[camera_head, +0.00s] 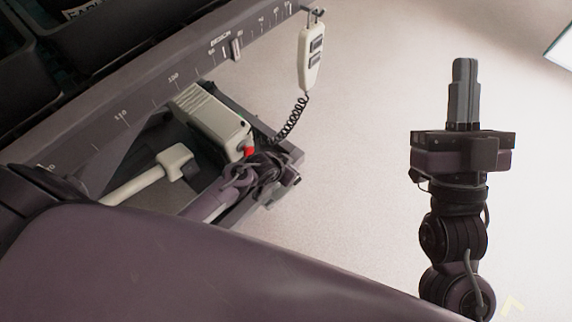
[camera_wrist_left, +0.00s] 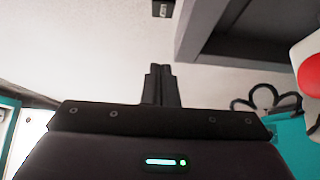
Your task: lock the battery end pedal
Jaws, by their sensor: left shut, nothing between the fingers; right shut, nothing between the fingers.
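Below the grey ruled rail, a cream box (camera_head: 212,118) sits on the frame. A small red part (camera_head: 248,151) shows at its near lower end. A cream bar with a blocky end (camera_head: 175,163) lies to its left; I cannot tell which of these is the battery end pedal. My left gripper (camera_wrist_left: 161,84) is shut and empty in the left wrist view, with a red and white part (camera_wrist_left: 311,72) at the right edge. In the head view its fingers cannot be made out. My right gripper (camera_head: 464,62) is shut and empty, pointing up over clear floor.
The pale floor (camera_head: 375,150) right of the frame is clear.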

